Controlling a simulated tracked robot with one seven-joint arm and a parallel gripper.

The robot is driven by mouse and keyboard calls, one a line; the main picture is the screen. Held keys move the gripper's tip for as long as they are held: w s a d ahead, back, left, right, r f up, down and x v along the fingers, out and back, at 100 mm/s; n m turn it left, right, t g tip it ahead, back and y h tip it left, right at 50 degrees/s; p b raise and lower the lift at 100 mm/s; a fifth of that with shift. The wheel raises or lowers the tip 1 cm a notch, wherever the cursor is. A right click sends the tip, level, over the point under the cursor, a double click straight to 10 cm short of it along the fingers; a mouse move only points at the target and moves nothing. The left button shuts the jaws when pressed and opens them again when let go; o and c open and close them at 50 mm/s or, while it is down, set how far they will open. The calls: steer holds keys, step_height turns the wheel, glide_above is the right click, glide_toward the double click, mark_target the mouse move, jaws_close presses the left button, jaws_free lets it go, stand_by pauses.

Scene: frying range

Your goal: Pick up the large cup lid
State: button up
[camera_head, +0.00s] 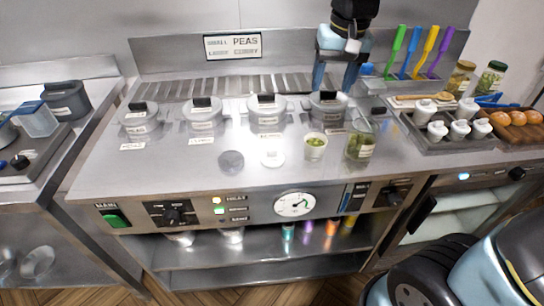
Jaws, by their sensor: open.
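Two flat round discs lie on the steel counter: a dark grey one (231,162) and a white one (271,158) to its right. They look like lids; I cannot tell for certain which is the large cup lid. A small pale cup with green contents (315,148) and a larger clear cup with green contents (360,143) stand to their right. My gripper (334,82) is open and points down, behind the cups, above or just behind the rightmost grey lidded pot (328,106). It is well apart from both discs, and nothing shows between its fingers.
Several grey lidded pots (202,114) stand in a row behind the discs. The counter left of the grey disc is clear.

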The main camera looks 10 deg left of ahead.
steer(key=a+f+g+h, duration=0.15)
steer(key=a+f, duration=0.45)
steer(key=a, duration=0.6)
glide_above(272, 150)
steer(key=w, duration=0.1)
steer(key=shift+n+y, duration=0.25)
steer(key=shift+n, duration=0.15)
step_height(272, 150, down, 8)
steer(key=shift+f, duration=0.2)
steer(key=f, duration=0.2)
steer(key=s+f, duration=0.1)
steer(key=f, duration=0.1)
steer(key=shift+f, duration=0.7)
steer(key=shift+c, duration=0.2)
jaws_close()
